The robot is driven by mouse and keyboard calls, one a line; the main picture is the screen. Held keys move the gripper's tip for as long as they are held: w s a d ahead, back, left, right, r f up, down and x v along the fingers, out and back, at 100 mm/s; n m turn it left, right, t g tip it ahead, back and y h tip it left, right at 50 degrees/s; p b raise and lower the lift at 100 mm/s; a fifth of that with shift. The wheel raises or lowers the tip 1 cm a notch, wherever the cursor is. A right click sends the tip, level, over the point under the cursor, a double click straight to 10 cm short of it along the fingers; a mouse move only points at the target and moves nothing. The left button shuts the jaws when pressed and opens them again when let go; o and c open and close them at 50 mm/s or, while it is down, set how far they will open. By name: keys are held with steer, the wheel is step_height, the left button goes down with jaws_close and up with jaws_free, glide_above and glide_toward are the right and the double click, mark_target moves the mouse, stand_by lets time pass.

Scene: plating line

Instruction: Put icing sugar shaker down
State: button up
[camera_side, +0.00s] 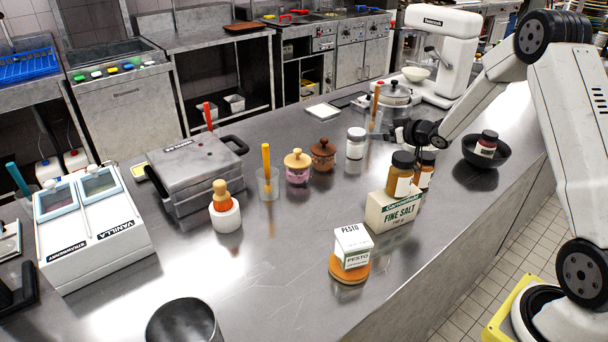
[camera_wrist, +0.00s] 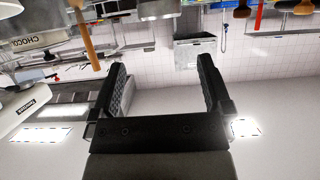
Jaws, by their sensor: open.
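A white jar with a grey lid (camera_side: 356,143) stands upright on the steel counter (camera_side: 290,245). It looks like the icing sugar shaker, but its label is too small to read. My gripper (camera_side: 388,136) is just right of the jar, low over the counter and apart from it. In the wrist view my gripper (camera_wrist: 162,66) is open, with its two black fingers spread wide and nothing between them. The jar cannot be made out in the wrist view.
A brown-handled tool (camera_side: 376,98) stands just behind my gripper. Brown jars (camera_side: 400,176) and the fine salt box (camera_side: 392,210) are in front. A dark bowl (camera_side: 486,153) holding a jar stands right. A brown sugar pot (camera_side: 323,155) is left. The front middle counter is clear.

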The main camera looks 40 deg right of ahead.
steer(key=shift+s+r, duration=0.1)
steer(key=shift+s, duration=0.2)
steer(key=shift+w, duration=0.1)
stand_by(0.3)
steer(key=a+r+m+g, duration=0.1)
steer(key=a+r, duration=0.1)
steer(key=a, duration=0.8)
steer(key=a+r+m+g, duration=0.1)
steer(key=a+r, duration=0.1)
steer(key=a, duration=0.7)
steer(key=s+a+f+g, duration=0.1)
steer(key=s+g, duration=0.2)
steer(key=s, duration=0.5)
steer(key=s+a+f+n+g, duration=0.1)
steer(key=s+a+g, duration=0.1)
steer(key=s, duration=0.7)
steer(key=s+a+f+n+g, duration=0.1)
steer(key=s+f+g, duration=0.1)
steer(key=s, duration=0.6)
steer(key=shift+s+a+g, duration=0.25)
steer(key=shift+g, duration=0.65)
steer(key=shift+f, duration=0.1)
